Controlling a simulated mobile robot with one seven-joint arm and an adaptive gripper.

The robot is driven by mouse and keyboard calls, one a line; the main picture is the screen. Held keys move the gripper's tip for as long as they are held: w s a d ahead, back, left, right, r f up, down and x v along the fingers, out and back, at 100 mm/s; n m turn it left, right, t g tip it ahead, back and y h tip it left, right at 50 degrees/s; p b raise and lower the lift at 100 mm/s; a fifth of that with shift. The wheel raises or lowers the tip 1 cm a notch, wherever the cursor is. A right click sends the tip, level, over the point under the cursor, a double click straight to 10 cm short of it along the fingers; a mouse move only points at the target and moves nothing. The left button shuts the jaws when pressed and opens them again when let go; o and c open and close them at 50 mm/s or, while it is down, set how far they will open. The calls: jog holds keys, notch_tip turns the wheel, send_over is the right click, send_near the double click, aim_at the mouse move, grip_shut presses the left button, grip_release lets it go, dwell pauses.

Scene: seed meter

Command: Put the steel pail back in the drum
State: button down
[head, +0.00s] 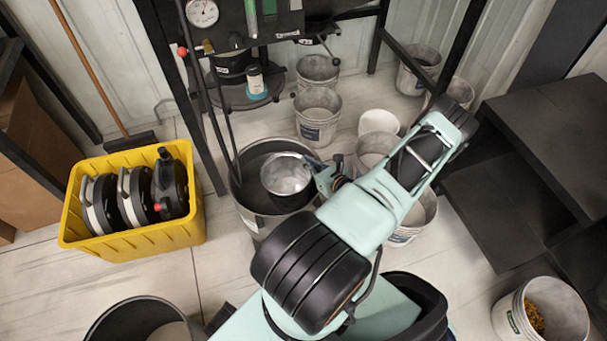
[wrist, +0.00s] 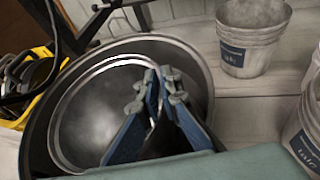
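The steel pail (head: 285,178) is a shiny round metal vessel, seen from above within the mouth of the dark drum (head: 258,222). In the wrist view the pail (wrist: 95,115) fills much of the round drum opening, and the drum's dark rim (wrist: 205,75) runs around it. My gripper (head: 322,176) is at the pail's right side. In the wrist view its blue fingers (wrist: 160,92) are closed on the pail's rim, one on each side of the wall. How deep the pail sits, and whether it touches the drum's bottom, is hidden.
A yellow crate (head: 130,243) with black-and-white units stands left of the drum. Grey buckets (head: 318,115) stand behind it, and more stand to the right, partly behind my arm. A black frame post (head: 190,110) rises close behind the drum. Dark steps (head: 490,215) are at right.

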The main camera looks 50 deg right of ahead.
aim_at(307, 176)
jog(key=shift+f+b, duration=0.8)
jog(key=shift+f, duration=1.2)
jog(key=c, duration=2.4)
grip_release()
jog(key=shift+r, duration=0.1)
jog(key=p+v, duration=0.3)
jog(key=v, duration=0.9)
